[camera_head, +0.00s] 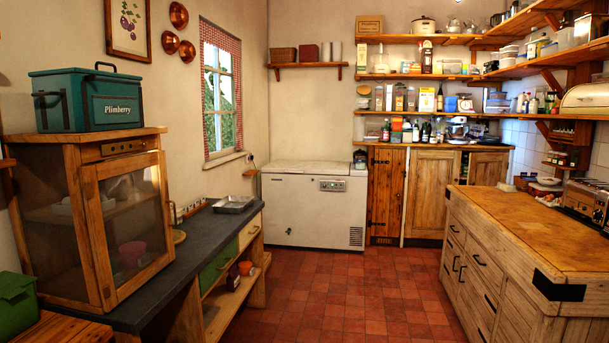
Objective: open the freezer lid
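The white chest freezer (300,212) stands against the far wall, below the small wall shelf and right of the window. Its lid (305,168) is flat on top and looks closed. A dark control panel (333,186) sits at the upper right of its front, and a vent is at the lower right. Neither of my grippers is in this view.
Red tile floor (330,295) is clear up to the freezer. A dark-topped counter (190,250) with a wooden cabinet (95,215) lines the left. A wooden island (535,235) stands at right. A wooden door (386,195) adjoins the freezer's right side.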

